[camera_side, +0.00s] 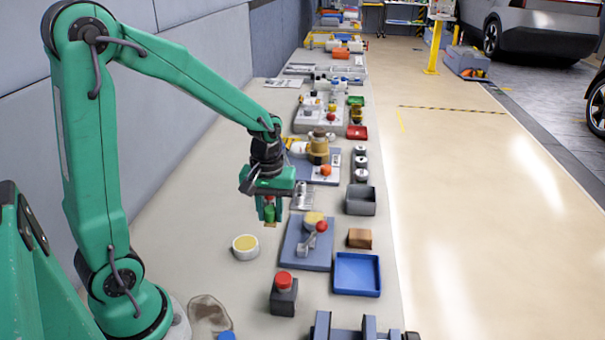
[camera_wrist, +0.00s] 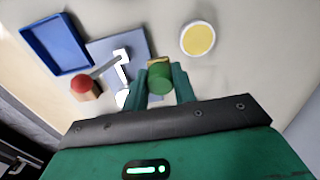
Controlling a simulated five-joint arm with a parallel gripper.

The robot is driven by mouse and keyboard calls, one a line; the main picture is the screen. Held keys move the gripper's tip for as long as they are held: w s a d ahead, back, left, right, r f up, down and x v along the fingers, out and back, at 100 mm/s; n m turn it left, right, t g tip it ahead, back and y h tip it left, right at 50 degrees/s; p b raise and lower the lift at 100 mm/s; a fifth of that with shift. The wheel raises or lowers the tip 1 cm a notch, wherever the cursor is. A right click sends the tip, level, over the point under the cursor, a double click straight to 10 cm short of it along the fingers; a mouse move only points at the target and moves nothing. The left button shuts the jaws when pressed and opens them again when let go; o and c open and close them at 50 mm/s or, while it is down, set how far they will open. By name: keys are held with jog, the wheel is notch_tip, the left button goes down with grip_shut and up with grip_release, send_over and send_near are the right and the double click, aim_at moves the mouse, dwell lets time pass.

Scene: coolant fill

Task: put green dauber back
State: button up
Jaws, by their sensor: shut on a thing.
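My gripper (camera_side: 269,207) is shut on the green dauber (camera_side: 269,214) and holds it above the bench. In the wrist view the dauber (camera_wrist: 160,78) sits between the two green fingers, with a small tan part at its far end. A round white dish with a yellow top (camera_side: 245,248) stands on the bench below and left of my gripper; it also shows in the wrist view (camera_wrist: 198,40). A blue-grey plate (camera_side: 293,252) with a lever and red ball (camera_side: 321,226) is to the right of my gripper. I cannot tell which spot is the dauber's own.
A blue tray (camera_side: 357,273), a brown block (camera_side: 360,238) and a grey bin (camera_side: 361,200) line the right edge. A dark box with a red button (camera_side: 284,290) stands nearer. More fixtures crowd the bench behind. The bench left of the dish is bare.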

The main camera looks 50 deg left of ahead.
jog(key=a+f, duration=0.2)
jog(key=a, duration=0.1)
jog(key=w+a+f, duration=0.1)
jog(key=a+f, duration=0.1)
jog(key=a, duration=0.1)
jog(key=a+f, duration=0.2)
jog(key=a, duration=0.1)
jog(key=shift+w+a, duration=0.2)
jog(key=shift+a, duration=0.15)
jog(key=shift+f, duration=1.95)
jog(key=shift+f, duration=0.15)
jog(key=o, duration=0.9)
jog(key=shift+r, duration=0.2)
jog(key=shift+r, duration=6)
jog(key=shift+d, duration=0.1)
